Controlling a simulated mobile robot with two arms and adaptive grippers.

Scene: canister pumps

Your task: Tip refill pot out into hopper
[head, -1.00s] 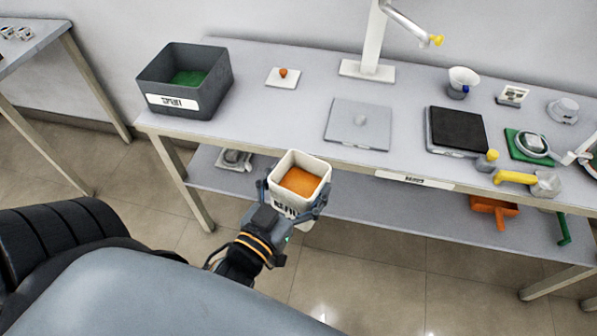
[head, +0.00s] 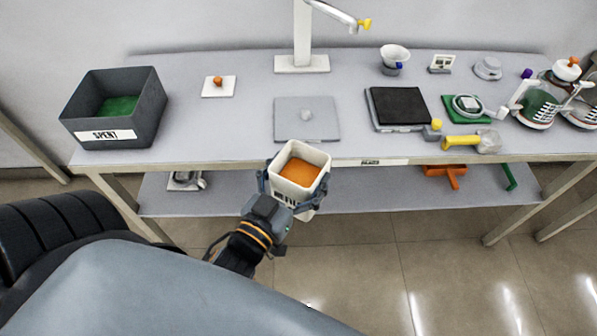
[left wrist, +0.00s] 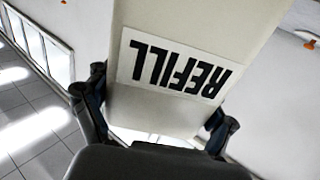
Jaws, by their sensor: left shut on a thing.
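My left gripper (head: 292,196) is shut on the refill pot (head: 290,196), a square cream pot with orange contents. It holds the pot roughly upright, open side up, in front of the bench's front edge. The left wrist view shows the pot's wall with a REFILL label (left wrist: 180,70) between the fingers (left wrist: 155,115). I cannot tell for sure which thing is the hopper. A grey square plate with a knob (head: 290,128) lies flat on the bench beyond the pot. My right gripper is not in view.
The bench (head: 220,135) holds a dark SPENT bin (head: 150,115) with green contents at left. A white stand (head: 302,45) is at the back.

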